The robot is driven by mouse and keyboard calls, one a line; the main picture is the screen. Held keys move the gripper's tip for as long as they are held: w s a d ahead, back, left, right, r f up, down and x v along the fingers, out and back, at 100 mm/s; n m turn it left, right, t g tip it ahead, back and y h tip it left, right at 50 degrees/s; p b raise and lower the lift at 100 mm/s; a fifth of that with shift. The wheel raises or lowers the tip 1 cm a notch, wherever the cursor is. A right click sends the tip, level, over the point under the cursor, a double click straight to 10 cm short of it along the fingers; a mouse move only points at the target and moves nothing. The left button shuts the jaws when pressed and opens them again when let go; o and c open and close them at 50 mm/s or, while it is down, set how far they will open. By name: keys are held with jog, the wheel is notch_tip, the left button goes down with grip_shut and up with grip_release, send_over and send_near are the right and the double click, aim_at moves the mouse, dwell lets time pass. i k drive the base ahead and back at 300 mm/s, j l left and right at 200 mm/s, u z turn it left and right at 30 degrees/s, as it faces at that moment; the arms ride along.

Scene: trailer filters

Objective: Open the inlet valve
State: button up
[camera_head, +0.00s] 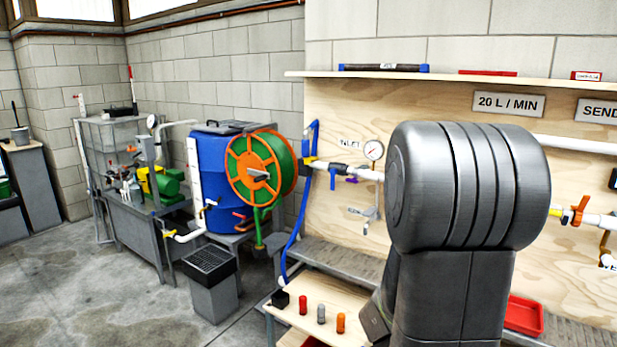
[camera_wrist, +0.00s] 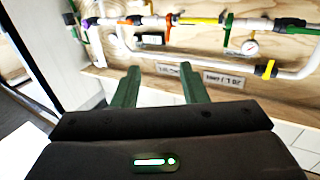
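The INLET label (camera_head: 350,143) is on the plywood panel in the head view, left of my arm. Below it a white pipe carries a valve with a blue handle (camera_head: 338,169), beside a round gauge (camera_head: 373,150). I cannot tell the inlet valve in the wrist view. In the head view my gripper is hidden.
A shelf (camera_head: 450,77) runs above the panel. A blue hose (camera_head: 300,210) hangs left of the inlet pipe, near a hose reel (camera_head: 262,168) and blue drum (camera_head: 211,170). A low bench (camera_head: 318,288) holds small coloured parts. The wrist view shows another gauge (camera_wrist: 250,47) and pipes.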

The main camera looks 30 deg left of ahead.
aim_at(333, 172)
jog(key=i+j+u, duration=0.2)
jog(key=i+j, duration=0.15)
jog(key=i+j+u, duration=0.25)
jog(key=i, duration=0.2)
jog(key=i+j+u, duration=0.45)
jog(key=i, duration=0.4)
